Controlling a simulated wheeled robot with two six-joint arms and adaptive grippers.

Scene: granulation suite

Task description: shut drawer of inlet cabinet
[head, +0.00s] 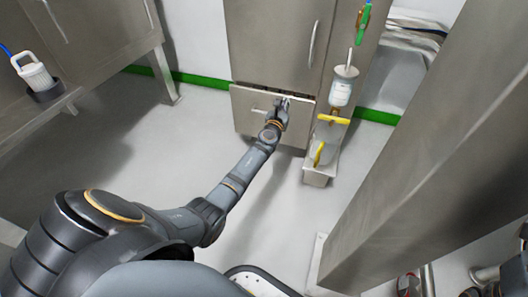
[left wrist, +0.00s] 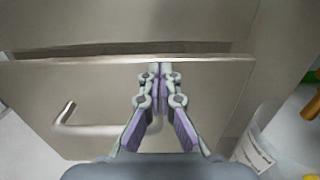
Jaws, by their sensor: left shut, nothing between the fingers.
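The inlet cabinet (head: 270,40) is a tall steel cabinet at the back centre of the head view. Its drawer front (head: 245,104) is at the bottom and stands a little out, with a dark gap along its top edge. The drawer front also fills the middle of the left wrist view (left wrist: 100,80), with a bar handle (left wrist: 65,116) left of my gripper. My right gripper is not in view.
A filter assembly with a white-labelled canister (head: 340,92) and yellow handles (head: 332,119) stands right of the drawer. A large steel column (head: 420,150) fills the right side. A steel bench (head: 25,115) is at the left. The floor before the drawer is clear.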

